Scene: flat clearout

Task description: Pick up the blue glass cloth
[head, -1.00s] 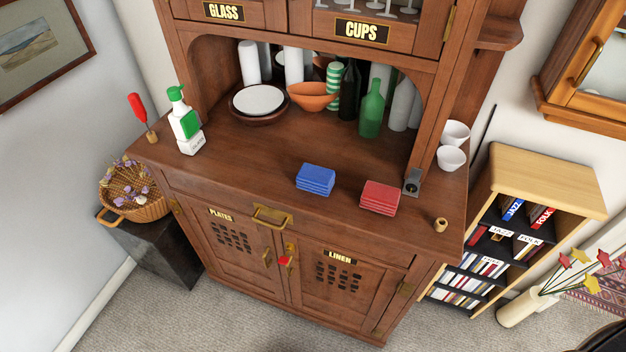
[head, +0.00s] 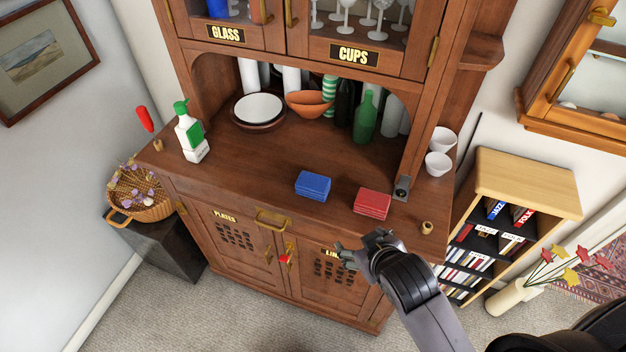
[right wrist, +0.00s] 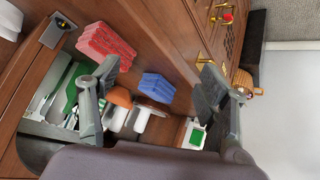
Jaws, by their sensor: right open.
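The blue glass cloth (head: 313,186) is a folded stack lying on the dresser's counter, left of the red folded cloth (head: 372,203). In the right wrist view the blue cloth (right wrist: 156,87) shows between my fingers but some way beyond them, and the red cloth (right wrist: 106,45) lies up and left of it. My right gripper (head: 347,257) is in front of the dresser's linen door, below and right of the blue cloth, apart from it. It is open and empty; its fingers (right wrist: 150,90) spread wide in the wrist view. My left gripper is not in view.
The wooden dresser counter (head: 240,170) has clear room around the blue cloth. White cups (head: 438,163) are at the right.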

